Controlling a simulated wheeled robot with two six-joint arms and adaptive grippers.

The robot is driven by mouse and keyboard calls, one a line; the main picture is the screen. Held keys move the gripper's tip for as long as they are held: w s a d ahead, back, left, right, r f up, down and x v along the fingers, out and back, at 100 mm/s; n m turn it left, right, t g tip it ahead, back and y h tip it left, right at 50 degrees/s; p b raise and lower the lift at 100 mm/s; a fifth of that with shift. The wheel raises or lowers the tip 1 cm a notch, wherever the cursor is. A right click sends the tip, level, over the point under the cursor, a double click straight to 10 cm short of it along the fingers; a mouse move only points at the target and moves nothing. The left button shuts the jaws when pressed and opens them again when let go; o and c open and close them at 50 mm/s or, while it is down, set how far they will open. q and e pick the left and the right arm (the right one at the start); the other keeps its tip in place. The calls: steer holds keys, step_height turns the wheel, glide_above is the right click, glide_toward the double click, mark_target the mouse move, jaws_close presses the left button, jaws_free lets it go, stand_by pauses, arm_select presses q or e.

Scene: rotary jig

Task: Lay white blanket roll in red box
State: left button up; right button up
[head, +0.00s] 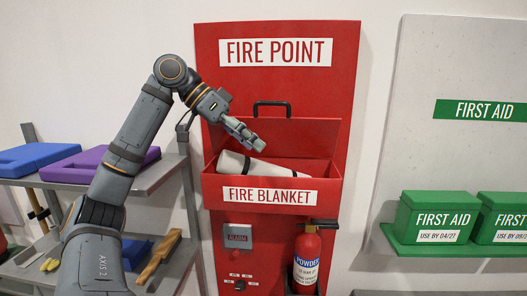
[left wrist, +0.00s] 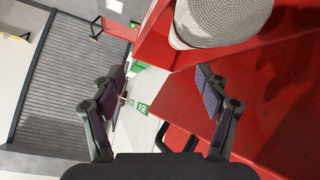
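The white blanket roll (head: 258,170) lies in the red box (head: 222,189) labelled FIRE BLANKET, tilted with its left end higher, near the box's left wall. In the left wrist view the roll's rounded end (left wrist: 215,22) shows at the top, beyond the fingertips. My left gripper (head: 258,146) is just above the roll at the box opening. In the left wrist view its two fingers (left wrist: 160,82) are spread wide with nothing between them. The box lid stands raised behind, with a black handle on top. My right gripper is not in view.
A shelf (head: 160,175) at the left holds a blue case (head: 35,158) and a purple case (head: 90,165). A fire extinguisher (head: 306,262) and an alarm panel are below the box. Green first aid boxes (head: 436,215) stand at the right.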

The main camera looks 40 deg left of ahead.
arm_select(q)
steer(key=p+v, duration=0.1)
steer(key=v, duration=0.5)
steer(key=shift+r+p, duration=0.1)
steer(key=shift+p, duration=0.25)
steer(key=shift+s+a+r, duration=0.3)
steer(key=shift+a, duration=0.05)
